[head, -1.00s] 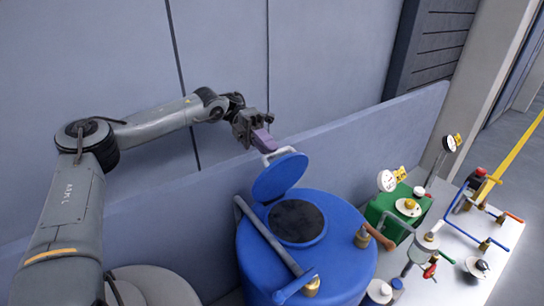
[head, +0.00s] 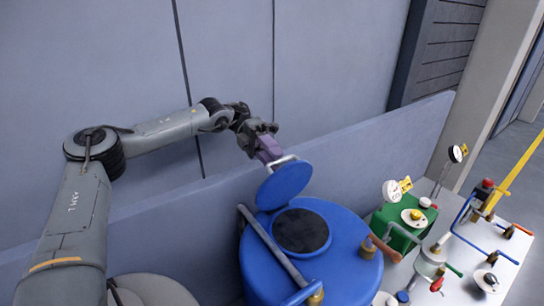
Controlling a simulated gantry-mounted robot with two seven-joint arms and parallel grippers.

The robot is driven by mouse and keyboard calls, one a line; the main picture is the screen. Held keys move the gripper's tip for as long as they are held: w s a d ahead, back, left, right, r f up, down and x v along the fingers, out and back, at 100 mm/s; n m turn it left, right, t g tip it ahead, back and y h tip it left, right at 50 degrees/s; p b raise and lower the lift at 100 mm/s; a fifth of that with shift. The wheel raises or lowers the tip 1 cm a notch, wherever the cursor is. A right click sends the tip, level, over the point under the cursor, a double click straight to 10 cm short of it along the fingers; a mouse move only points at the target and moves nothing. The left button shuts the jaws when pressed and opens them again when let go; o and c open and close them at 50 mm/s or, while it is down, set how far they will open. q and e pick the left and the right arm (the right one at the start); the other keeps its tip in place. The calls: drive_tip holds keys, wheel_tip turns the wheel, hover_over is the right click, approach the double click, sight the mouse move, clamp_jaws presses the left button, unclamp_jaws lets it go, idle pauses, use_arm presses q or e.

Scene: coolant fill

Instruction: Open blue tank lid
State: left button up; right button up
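The blue tank (head: 345,262) stands at the lower middle of the head view. Its round blue lid (head: 284,186) is tilted up, standing open behind the dark round opening (head: 301,231). A pale handle (head: 283,161) is on the lid's top edge. My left gripper (head: 270,152) is at the lid's upper edge, with its purple fingers right by the handle. Whether the fingers are closed around the handle or only beside it is too small to tell. My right gripper is not in view.
A green box (head: 403,225) with gauges and a white table (head: 468,262) with pipes and valves stand to the right. A grey-blue low wall (head: 380,150) runs behind the tank.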

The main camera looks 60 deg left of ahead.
use_arm(q)
drive_tip(key=v, duration=0.6)
drive_tip(key=shift+a+b, duration=0.3)
drive_tip(key=shift+b, duration=0.05)
drive_tip(key=shift+a+r, duration=0.15)
drive_tip(key=shift+a, duration=0.3)
